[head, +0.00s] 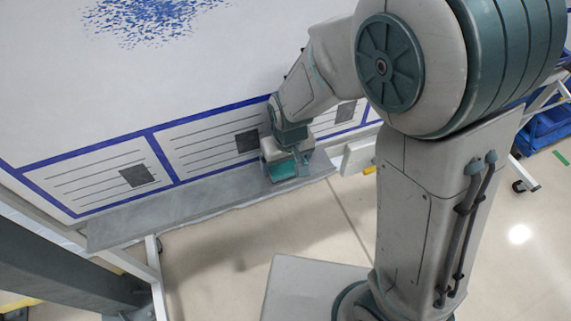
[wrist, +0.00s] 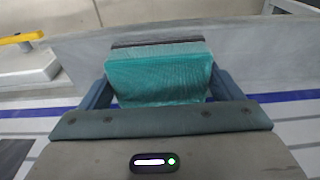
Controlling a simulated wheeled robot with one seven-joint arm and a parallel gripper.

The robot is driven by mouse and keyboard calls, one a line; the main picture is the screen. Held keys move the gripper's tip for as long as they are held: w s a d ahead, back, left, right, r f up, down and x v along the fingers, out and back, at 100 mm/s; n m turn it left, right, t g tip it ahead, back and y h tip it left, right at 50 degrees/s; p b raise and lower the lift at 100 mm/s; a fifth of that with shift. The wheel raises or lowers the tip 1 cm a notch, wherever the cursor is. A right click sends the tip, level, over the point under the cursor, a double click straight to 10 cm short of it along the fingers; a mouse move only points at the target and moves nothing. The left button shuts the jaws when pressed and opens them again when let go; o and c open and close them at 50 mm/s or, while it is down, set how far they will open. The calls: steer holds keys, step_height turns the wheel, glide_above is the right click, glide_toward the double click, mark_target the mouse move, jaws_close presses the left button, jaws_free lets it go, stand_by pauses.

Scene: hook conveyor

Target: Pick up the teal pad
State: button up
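The teal pad (wrist: 157,80) is a block with a ribbed teal face and a grey and dark layer along its far edge. It fills the space between the two fingers of my gripper (wrist: 160,80) in the wrist view. Both fingers appear to press on its sides, so my gripper looks shut on it. In the head view the teal pad (head: 284,171) shows under my gripper (head: 285,165), at the grey ledge (head: 205,200) below the whiteboard. I cannot tell whether the pad rests on the ledge or is slightly above it.
The whiteboard (head: 150,100) with blue-framed, lined panels and dark squares rises behind the ledge. Blue scribble (head: 150,15) marks its upper part. A pale block with a yellow part (head: 362,155) is right of the ledge. Blue bins (head: 545,125) stand far right. Open floor lies in front.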

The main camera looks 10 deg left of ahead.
steer(key=shift+c, duration=0.5)
steer(key=shift+r, duration=0.5)
step_height(320, 180, up, 4)
steer(key=shift+w+d+f, duration=0.1)
steer(key=shift+f, duration=0.15)
steer(key=w+d+r, duration=0.3)
steer(key=d+r, duration=0.3)
steer(key=d, duration=0.4)
steer(key=shift+w+d+r, duration=0.25)
steer(key=shift+w+d, duration=0.1)
steer(key=shift+d, duration=0.05)
steer(key=shift+o, duration=0.6)
steer(key=shift+a, duration=0.1)
